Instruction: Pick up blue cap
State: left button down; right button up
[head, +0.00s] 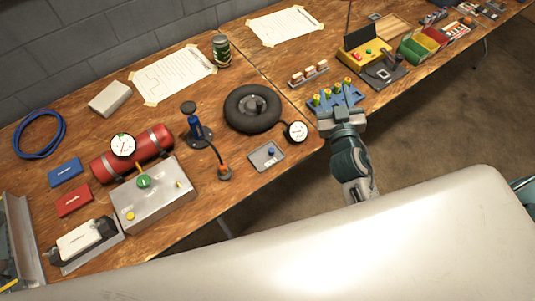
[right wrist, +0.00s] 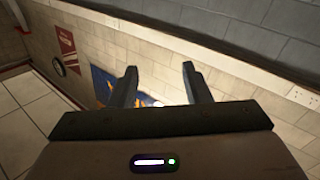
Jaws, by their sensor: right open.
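A small blue cap (head: 270,152) sits on a grey plate (head: 264,158) near the front edge of the workbench in the head view. My right gripper (head: 341,112) is to the right of the cap and apart from it, at the front of a blue rack with yellow-topped pieces (head: 335,97). In the right wrist view its two fingers (right wrist: 159,80) are spread with nothing seen between them, and walls and a tiled floor lie beyond. The cap cannot be made out in the right wrist view. My left gripper is not in view.
A blue hand pump (head: 196,130) and a metal box (head: 152,194) are to the left. Bare wood (head: 240,187) shows along the front edge.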

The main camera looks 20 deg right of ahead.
jog(key=w+a+r+n+t+y, duration=0.2)
jog(key=a+r+n+t+y, duration=0.15)
jog(key=r+y, duration=0.2)
jog(key=n+g+y+b, duration=0.4)
jog(key=n+g, duration=0.7)
jog(key=g, duration=1)
send_over(273, 149)
jog(key=d, duration=0.2)
jog(key=shift+t+h, duration=0.25)
jog(key=shift+h, duration=0.2)
notch_tip(273, 149, down, 19)
jog(key=shift+s+r+b, duration=0.15)
jog(key=shift+r+b, duration=0.05)
jog(key=shift+b, duration=0.15)
jog(key=shift+a+f, duration=0.1)
jog(key=shift+f, duration=0.25)
jog(key=x, duration=0.4)
jog(key=shift+s+f+p, duration=0.2)
jog(key=shift+s+p, duration=0.05)
jog(key=shift+p, duration=0.15)
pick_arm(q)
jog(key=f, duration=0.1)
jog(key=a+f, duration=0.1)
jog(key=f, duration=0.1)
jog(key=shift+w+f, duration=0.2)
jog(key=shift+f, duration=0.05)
pick_arm(e)
jog(key=shift+w+f, duration=0.1)
jog(key=shift+f, duration=0.15)
